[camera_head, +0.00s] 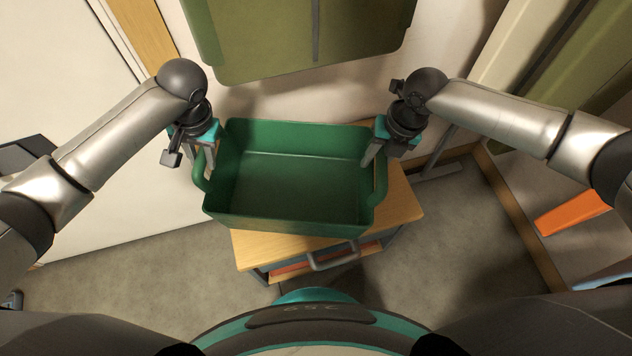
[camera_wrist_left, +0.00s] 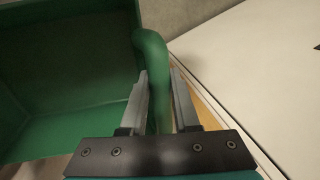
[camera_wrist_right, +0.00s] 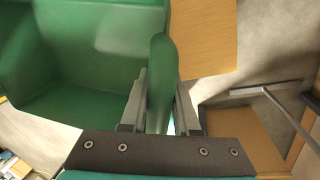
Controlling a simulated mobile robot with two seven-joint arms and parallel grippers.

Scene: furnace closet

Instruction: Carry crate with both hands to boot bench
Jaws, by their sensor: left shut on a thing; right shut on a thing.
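The green crate (camera_head: 290,222) is empty and has a looped handle at each end. My left gripper (camera_head: 207,160) is shut on its left handle (camera_wrist_left: 152,50). My right gripper (camera_head: 372,160) is shut on its right handle (camera_wrist_right: 159,75). In the head view the crate is over a small wooden-topped bench (camera_head: 408,205) with a drawer-like front and a grey handle. I cannot tell whether the crate touches the bench top. I cannot tell if this is the boot bench.
A green panel-like thing (camera_head: 290,40) hangs at the wall behind the crate. An orange object (camera_head: 570,213) lies at the right. A white panel (camera_head: 75,130) stands at the left.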

